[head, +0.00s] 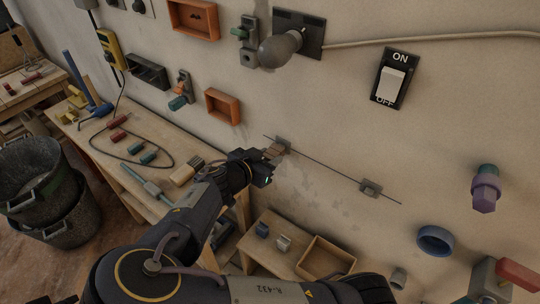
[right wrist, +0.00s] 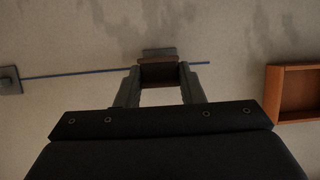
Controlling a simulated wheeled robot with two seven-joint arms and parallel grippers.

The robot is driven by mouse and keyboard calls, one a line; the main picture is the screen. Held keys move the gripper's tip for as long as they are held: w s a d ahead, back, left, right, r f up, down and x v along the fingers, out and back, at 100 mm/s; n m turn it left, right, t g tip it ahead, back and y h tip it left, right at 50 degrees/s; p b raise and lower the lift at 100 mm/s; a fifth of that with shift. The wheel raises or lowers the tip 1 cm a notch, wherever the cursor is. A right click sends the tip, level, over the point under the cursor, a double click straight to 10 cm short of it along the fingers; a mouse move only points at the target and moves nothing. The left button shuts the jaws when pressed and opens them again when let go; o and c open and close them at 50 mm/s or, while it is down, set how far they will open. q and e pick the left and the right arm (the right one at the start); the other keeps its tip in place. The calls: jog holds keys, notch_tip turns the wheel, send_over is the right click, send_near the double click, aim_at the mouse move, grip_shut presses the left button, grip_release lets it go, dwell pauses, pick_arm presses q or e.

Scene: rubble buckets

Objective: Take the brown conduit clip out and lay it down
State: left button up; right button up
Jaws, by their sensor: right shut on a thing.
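The brown conduit clip (right wrist: 159,73) shows between my right gripper's fingertips in the right wrist view, in front of a grey wall bracket (right wrist: 158,54). In the head view the clip (head: 273,151) is small and partly hidden by the gripper. My right gripper (head: 269,158) is shut on it, close to the wall. The thin conduit line (head: 325,172) runs along the wall past this bracket to a second grey bracket (head: 370,188). I cannot tell whether the clip still sits in its bracket. My left gripper is not in view.
A workbench (head: 196,149) with several tools stands at the left. An orange wall box (head: 222,106) sticks out near my wrist. Black buckets (head: 40,175) stand far left.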

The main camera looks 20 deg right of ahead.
jog(key=shift+s+a, duration=0.4)
jog(key=shift+a, duration=0.2)
jog(key=shift+s+a, duration=0.1)
jog(key=shift+a, duration=0.1)
jog(key=shift+s+a+b, duration=0.35)
jog(key=shift+a+b, duration=0.05)
jog(key=shift+a, duration=0.2)
jog(key=shift+f, duration=0.1)
